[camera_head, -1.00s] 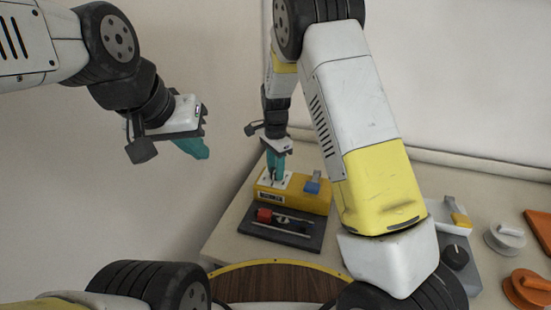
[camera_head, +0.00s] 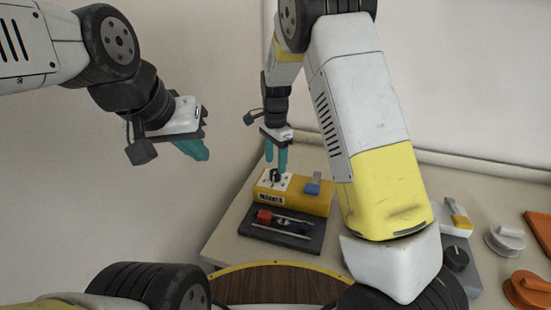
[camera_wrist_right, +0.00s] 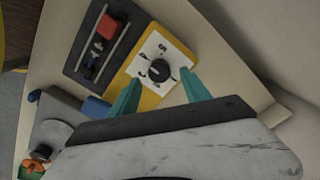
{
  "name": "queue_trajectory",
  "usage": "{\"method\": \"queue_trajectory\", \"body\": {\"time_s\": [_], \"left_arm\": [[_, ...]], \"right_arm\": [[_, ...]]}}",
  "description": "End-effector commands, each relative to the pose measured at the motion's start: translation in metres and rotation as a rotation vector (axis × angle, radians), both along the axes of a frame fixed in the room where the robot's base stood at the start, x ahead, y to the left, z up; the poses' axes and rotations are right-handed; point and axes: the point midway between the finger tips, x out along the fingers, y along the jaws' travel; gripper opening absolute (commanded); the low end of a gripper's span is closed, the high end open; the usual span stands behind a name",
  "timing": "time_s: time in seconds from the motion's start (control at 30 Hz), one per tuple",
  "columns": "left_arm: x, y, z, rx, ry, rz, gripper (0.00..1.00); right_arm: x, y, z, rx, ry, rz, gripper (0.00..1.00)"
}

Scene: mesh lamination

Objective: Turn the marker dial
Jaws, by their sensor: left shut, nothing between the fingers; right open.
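The marker dial is a black round knob (camera_wrist_right: 160,71) on a white plate with dark marks, on top of a yellow box (camera_head: 310,200). The dial also shows in the head view (camera_head: 275,175). My right gripper (camera_head: 276,160) is open, its teal fingers pointing down just above the dial. In the right wrist view its fingers (camera_wrist_right: 159,78) stand apart on either side of the dial, with nothing held. My left gripper (camera_head: 200,152) is shut and empty, in the air at the left, away from the table.
A dark tray (camera_head: 270,240) with a red block (camera_head: 264,216) and rods lies in front of the box. At the right are a black knob (camera_head: 456,257), a white round handle (camera_head: 505,239) and orange pieces (camera_head: 527,290).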

Motion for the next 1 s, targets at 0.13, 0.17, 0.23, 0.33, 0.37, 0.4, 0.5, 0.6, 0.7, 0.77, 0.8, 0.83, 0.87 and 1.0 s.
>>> {"method": "queue_trajectory", "body": {"time_s": [0.13,0.17,0.23,0.33,0.37,0.4,0.5,0.6,0.7,0.77,0.8,0.83,0.87,1.0], "left_arm": [[0.000,0.000,0.000,0.000,0.000,0.000,0.00],[0.000,0.000,0.000,0.000,0.000,0.000,0.00],[0.000,0.000,0.000,0.000,0.000,0.000,0.00],[0.000,0.000,0.000,0.000,0.000,0.000,0.00],[0.000,0.000,0.000,0.000,0.000,0.000,0.00],[0.000,0.000,0.000,0.000,0.000,0.000,0.00],[0.000,0.000,0.000,0.000,0.000,0.000,0.00],[0.000,0.000,0.000,0.000,0.000,0.000,0.00],[0.000,0.000,0.000,0.000,0.000,0.000,0.00],[0.000,0.000,0.000,0.000,0.000,0.000,0.00],[0.000,0.000,0.000,0.000,0.000,0.000,0.00],[0.000,0.000,0.000,0.000,0.000,0.000,0.00],[0.000,0.000,0.000,0.000,0.000,0.000,0.00],[0.000,0.000,0.000,0.000,0.000,0.000,0.00]], "right_arm": [[0.000,0.001,0.025,0.002,-0.003,-0.001,0.55],[0.000,0.000,0.028,0.001,-0.002,-0.001,0.55],[0.000,0.000,0.034,0.001,-0.002,-0.001,0.55],[0.000,0.000,0.039,0.000,0.000,-0.001,0.55],[0.000,0.000,0.039,0.000,0.000,-0.001,0.55],[0.000,0.000,0.039,0.000,0.000,-0.001,0.55],[0.000,0.000,0.039,-0.001,0.001,-0.001,0.55],[0.000,0.000,0.039,0.000,0.000,-0.001,0.55],[-0.002,-0.004,0.045,0.010,-0.004,0.008,0.55],[-0.006,-0.009,0.054,0.027,-0.012,0.026,0.55],[-0.010,-0.015,0.063,0.044,-0.021,0.046,0.55],[-0.015,-0.019,0.071,0.059,-0.029,0.066,0.55],[-0.019,-0.024,0.080,0.075,-0.041,0.088,0.55],[-0.052,-0.053,0.125,0.145,-0.115,0.226,0.55]]}}
